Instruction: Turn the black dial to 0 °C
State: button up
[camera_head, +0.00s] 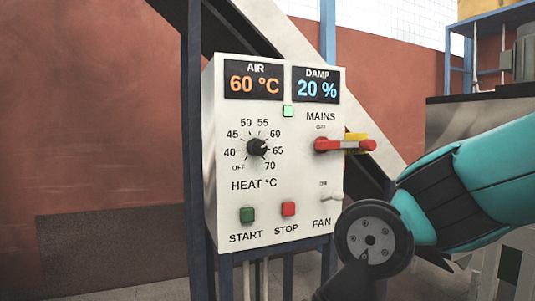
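The black dial (257,147) sits on the upright white control panel (221,210), above the words HEAT °C. Its scale runs from OFF at lower left through 40 to 70 at lower right; I see no 0 mark. A small pale mark on the dial points right, at about 65, though it is too small to read exactly. The AIR display (254,80) reads 60 °C. My teal arm reaches in from the right, its dark round joint in front of the panel's lower right. My gripper is out of view, and nothing visible touches the dial.
The red MAINS lever (345,145) sticks out right of the dial. Below are the green START button (247,215), red STOP button (288,209) and white FAN toggle (332,196). The DAMP display (317,85) reads 20 %. The space left of the panel looks clear.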

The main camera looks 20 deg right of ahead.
aim_at(256, 147)
jog(key=k, duration=1.1)
jog(key=u, duration=1.1)
jog(key=i, duration=0.8)
jog(key=z, duration=0.5)
jog(key=i, duration=0.65)
jog(key=z, duration=0.65)
